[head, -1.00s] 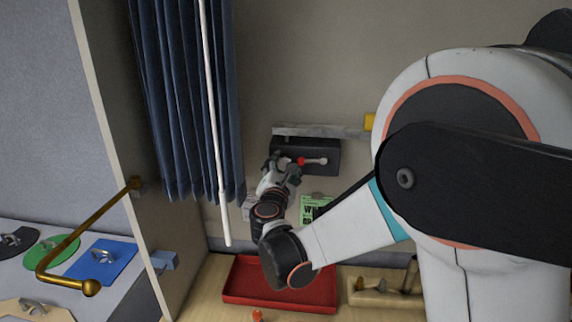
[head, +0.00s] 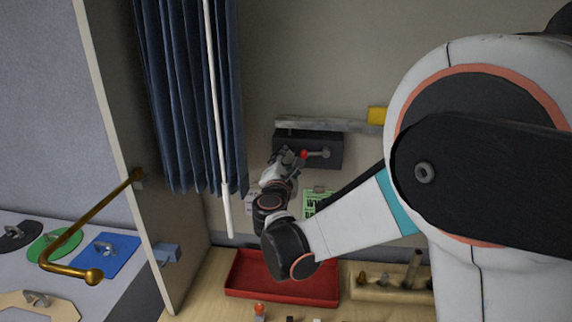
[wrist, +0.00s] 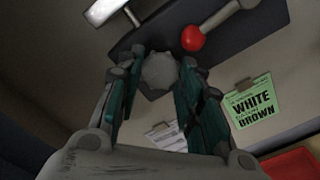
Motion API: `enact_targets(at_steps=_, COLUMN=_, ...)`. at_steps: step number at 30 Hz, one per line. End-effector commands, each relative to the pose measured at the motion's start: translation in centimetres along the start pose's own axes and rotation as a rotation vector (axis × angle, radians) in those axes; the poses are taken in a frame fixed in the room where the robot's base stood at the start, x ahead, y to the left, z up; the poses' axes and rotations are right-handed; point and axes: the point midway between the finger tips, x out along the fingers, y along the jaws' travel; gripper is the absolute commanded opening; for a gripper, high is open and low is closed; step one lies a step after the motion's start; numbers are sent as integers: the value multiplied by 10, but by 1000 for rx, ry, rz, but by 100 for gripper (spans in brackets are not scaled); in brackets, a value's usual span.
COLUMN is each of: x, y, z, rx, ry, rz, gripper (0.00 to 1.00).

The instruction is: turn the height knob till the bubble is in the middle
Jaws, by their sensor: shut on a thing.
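A dark box (head: 332,140) is fixed to the wall under a pale grey bar (head: 330,125). It also shows in the wrist view (wrist: 268,22). A round grey knob (wrist: 158,72) sticks out below it in the wrist view. My gripper (wrist: 163,66) has its two teal-lined fingers on either side of this knob, shut on it. In the head view my gripper (head: 282,160) is at the box's left end and hides the knob. I cannot make out a bubble in either view; a bright white piece (wrist: 104,11) shows at the wrist view's top left.
A lever with a red ball (wrist: 193,38) sits right beside my gripper. A green "WHITE BROWN" card (wrist: 254,101) is on the wall. Below are a red tray (head: 270,288) and a wooden holder (head: 360,292). A blue curtain (head: 190,100) and white rod (head: 217,120) hang at left.

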Motion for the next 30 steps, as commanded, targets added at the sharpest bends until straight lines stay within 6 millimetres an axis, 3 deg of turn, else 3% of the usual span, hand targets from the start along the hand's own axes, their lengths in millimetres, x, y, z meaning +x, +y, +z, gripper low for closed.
enact_targets(at_steps=18, x=0, y=-2, z=-1, rx=486, ry=-1, rz=-1, gripper=10)
enact_targets(at_steps=30, x=-1, y=-2, z=0, rx=632, ry=-1, rz=-1, gripper=10)
